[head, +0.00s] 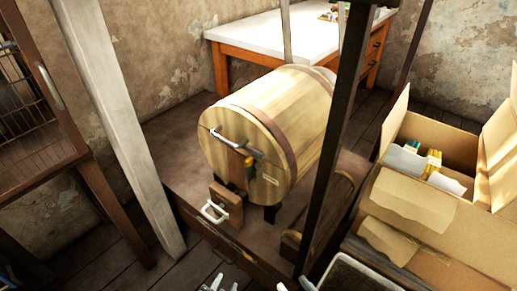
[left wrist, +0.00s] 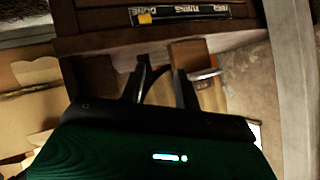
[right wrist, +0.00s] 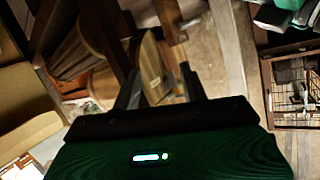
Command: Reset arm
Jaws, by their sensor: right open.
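My left gripper (left wrist: 162,72) is open and empty in the left wrist view, its two dark fingers apart. Beyond its fingertips are a brown wooden block (left wrist: 188,55) and a pale handle (left wrist: 206,73). My right gripper (right wrist: 160,80) is open in the right wrist view, with nothing held between its fingers. A pale wooden surface (right wrist: 151,62), perhaps the barrel, shows beyond them. In the head view, only small grey tips show at the bottom edge, and I cannot tell which gripper each belongs to.
A wooden barrel (head: 220,148) with a metal handle lies on a low dark platform. A block with a white handle (head: 214,211) is in front. A pale post (head: 121,120) and dark post (head: 337,130) flank it. An open cardboard box (head: 430,215) stands right; a white-topped table (head: 255,37) behind.

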